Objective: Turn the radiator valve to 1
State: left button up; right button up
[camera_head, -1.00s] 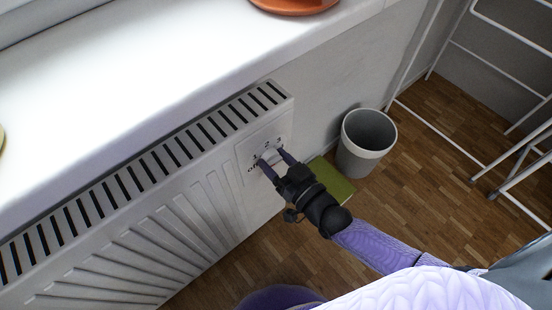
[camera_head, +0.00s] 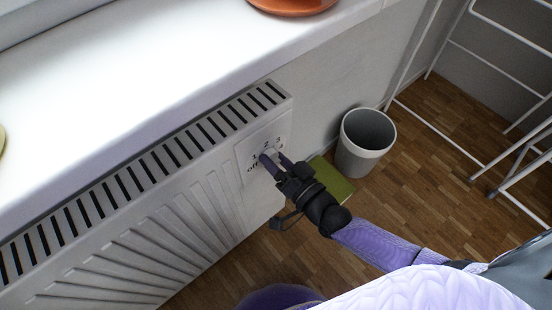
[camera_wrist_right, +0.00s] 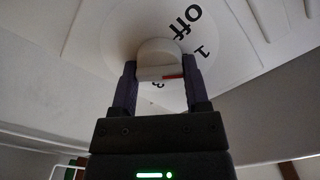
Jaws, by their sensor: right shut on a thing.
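The radiator valve is a white knob (camera_wrist_right: 157,52) on a pale dial plate (camera_wrist_right: 230,25). In the right wrist view the dial shows "off", "1" and "3"; "2" is hidden there. A short red mark (camera_wrist_right: 174,76) shows on the knob near one finger. I cannot tell exactly which number it points to. My right gripper (camera_head: 273,158) is shut on the knob, with one finger on each side of it. In the head view the fingers cover most of the knob. My left gripper is not in view.
The valve sits at the right end of the white radiator (camera_head: 200,205), below the windowsill (camera_head: 130,100). A grey bin (camera_head: 365,155) and a green item (camera_head: 333,180) are on the wooden floor to the right. A white metal rack (camera_head: 440,125) stands farther right.

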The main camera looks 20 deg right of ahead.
dwell(0.3)
jog(key=o, duration=1)
jog(key=shift+o, duration=1.4)
pick_arm(q)
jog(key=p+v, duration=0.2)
jog(key=p, duration=0.1)
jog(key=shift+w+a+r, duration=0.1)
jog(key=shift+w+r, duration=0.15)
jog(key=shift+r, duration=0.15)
pick_arm(e)
jog(key=v, duration=1)
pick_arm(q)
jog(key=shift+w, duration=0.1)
